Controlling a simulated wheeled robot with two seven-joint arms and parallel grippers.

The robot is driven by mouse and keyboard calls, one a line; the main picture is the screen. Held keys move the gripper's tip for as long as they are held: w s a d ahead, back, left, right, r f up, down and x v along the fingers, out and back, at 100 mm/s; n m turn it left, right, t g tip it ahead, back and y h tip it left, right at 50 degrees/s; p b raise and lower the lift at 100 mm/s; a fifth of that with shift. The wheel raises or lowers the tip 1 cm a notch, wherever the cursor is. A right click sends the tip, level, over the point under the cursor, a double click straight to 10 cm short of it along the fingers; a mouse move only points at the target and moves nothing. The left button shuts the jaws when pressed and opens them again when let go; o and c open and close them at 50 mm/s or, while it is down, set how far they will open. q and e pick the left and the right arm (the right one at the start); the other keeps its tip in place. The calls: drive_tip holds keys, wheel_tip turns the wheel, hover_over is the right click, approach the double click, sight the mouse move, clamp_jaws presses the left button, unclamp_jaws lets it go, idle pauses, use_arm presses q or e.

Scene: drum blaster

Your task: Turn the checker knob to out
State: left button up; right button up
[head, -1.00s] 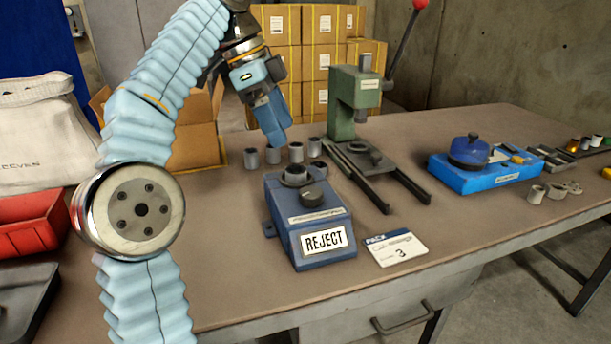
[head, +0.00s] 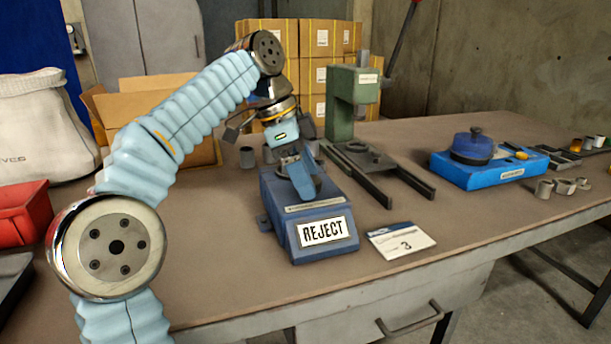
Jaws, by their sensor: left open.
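The checker is a blue sloped box (head: 275,210) on the table, in the middle of the head view, with a window that reads REJECT (head: 324,231). My left gripper (head: 303,190) is open and points down over the checker's top, at the place of the dark knob. The blue fingers hide the knob and most of the round socket, so I cannot tell whether they touch the knob or which way it points. My right gripper is not in view.
A green press (head: 342,105) with two dark rails stands just right of the checker. A blue fixture (head: 490,170) is farther right. The table in front is clear.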

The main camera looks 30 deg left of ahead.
use_arm(q)
drive_tip(key=c, duration=1)
drive_tip(key=shift+n, duration=0.4)
drive_tip(key=n, duration=0.1)
drive_tip(key=n+t, duration=0.1)
drive_tip(key=shift+s+d+r+n+y, duration=0.1)
drive_tip(key=shift+s+n+y, duration=0.05)
drive_tip(key=shift+n+y, duration=0.25)
drive_tip(key=n+y+p, duration=0.1)
drive_tip(key=n, duration=0.1)
drive_tip(key=shift+n+t, duration=0.4)
drive_tip(key=n+y+p, duration=0.1)
drive_tip(key=n+p, duration=0.1)
drive_tip(key=n, duration=0.2)
drive_tip(key=shift+d+t, duration=0.15)
drive_tip(key=shift+t, duration=0.25)
drive_tip(key=shift+n+y+p, duration=0.55)
drive_tip(key=shift+n+y, duration=0.15)
drive_tip(key=shift+n, duration=1)
